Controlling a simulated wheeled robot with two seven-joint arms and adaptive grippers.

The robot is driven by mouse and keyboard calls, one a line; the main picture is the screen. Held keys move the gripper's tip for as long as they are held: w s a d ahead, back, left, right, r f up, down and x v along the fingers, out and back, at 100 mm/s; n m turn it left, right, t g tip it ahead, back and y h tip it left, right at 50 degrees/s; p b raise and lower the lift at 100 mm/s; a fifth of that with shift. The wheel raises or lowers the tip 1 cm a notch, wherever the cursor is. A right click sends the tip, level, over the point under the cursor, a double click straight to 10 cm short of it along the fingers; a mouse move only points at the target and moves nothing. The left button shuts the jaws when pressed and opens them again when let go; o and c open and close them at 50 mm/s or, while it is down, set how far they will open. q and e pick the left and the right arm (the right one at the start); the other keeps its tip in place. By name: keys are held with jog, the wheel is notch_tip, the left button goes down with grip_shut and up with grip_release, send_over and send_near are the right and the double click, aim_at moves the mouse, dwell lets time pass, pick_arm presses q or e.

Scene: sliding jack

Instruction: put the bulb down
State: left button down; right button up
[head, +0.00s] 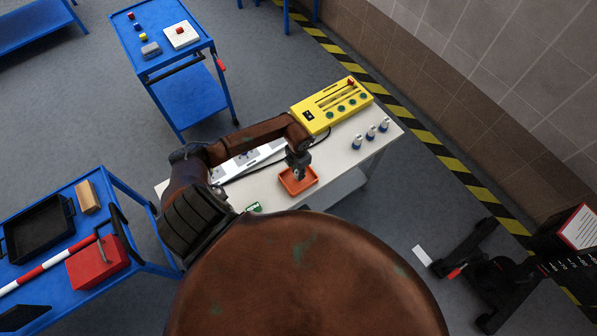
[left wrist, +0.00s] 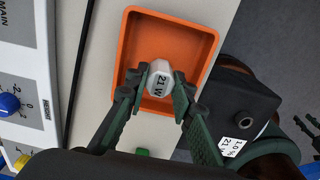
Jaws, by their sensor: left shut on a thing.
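The gripper and bulb are over the orange tray (head: 284,183), which lies on the white table. The tray's rim shows around the bulb in the left wrist view (left wrist: 208,42). I cannot tell whether the bulb touches the tray floor. The gripper mostly hides the bulb in the head view.
A white panel (left wrist: 22,60) with knobs and a dark cable lie left of the tray. A yellow panel (head: 331,104) stands behind it. Several small blue-and-white pieces (head: 371,133) stand at the table's right. Blue carts (head: 143,67) stand left and behind; bare tabletop (head: 340,160) lies right of the tray.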

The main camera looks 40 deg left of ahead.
pick_arm(q)
jog(key=shift+f, duration=0.15)
jog(key=c, duration=1.7)
grip_release()
jog(key=shift+o, duration=0.2)
jog(key=shift+r, duration=0.35)
notch_tip(320, 180, up, 12)
jog(key=b, duration=0.1)
jog(key=shift+f, duration=0.15)
